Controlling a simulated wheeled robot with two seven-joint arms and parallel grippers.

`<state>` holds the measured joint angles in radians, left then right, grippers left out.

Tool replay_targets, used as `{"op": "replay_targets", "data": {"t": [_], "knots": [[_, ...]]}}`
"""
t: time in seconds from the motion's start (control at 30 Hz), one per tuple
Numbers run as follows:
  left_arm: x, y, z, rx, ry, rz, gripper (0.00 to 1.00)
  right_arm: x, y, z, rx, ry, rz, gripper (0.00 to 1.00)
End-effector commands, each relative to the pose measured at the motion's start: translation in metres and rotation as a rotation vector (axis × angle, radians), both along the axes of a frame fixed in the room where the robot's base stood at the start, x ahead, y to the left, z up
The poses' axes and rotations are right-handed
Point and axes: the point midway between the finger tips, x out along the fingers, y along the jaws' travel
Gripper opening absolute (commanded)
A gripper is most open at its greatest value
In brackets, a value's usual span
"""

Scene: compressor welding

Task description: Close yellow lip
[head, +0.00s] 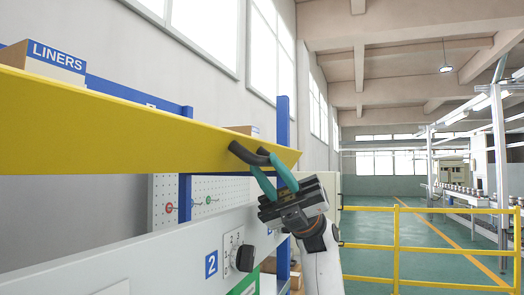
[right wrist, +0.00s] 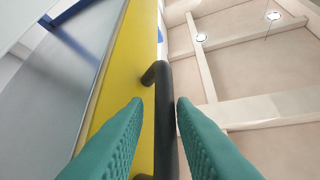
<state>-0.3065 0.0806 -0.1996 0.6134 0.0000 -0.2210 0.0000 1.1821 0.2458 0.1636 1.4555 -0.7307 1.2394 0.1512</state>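The yellow lip (head: 120,128) is a long yellow panel running across the left of the head view, and it fills a tilted strip in the right wrist view (right wrist: 112,85). A black bar handle (head: 243,152) is fixed near its right end. My right gripper (head: 263,163) has its teal fingers at this handle. In the right wrist view the handle (right wrist: 165,110) lies between the two fingers, with a gap visible beside the left one, so the gripper is open around it. My left gripper is in neither view.
A box marked LINERS (head: 42,62) stands behind the lip at left. A blue post (head: 283,130) rises behind its right end. Below is a light panel with a black knob (head: 245,258). Yellow railings (head: 430,247) stand at right, with open green floor beyond.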

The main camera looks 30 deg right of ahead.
Motion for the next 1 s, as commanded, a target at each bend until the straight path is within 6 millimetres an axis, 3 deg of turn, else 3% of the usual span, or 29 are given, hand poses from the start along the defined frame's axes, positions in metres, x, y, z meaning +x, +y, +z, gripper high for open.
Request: {"op": "replay_targets", "data": {"t": [0.17, 0.53, 0.7, 1.0], "knots": [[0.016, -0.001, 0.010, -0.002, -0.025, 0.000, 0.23, -0.006, 0.014, 0.014, 0.000, -0.001, 0.001, 0.23], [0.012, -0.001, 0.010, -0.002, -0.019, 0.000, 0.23, -0.007, 0.018, 0.016, 0.000, -0.001, 0.001, 0.23], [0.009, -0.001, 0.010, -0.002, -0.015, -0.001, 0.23, -0.007, 0.017, 0.016, -0.001, -0.001, 0.000, 0.00], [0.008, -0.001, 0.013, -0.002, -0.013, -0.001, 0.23, -0.007, 0.018, 0.019, -0.023, 0.024, -0.002, 0.00]]}}
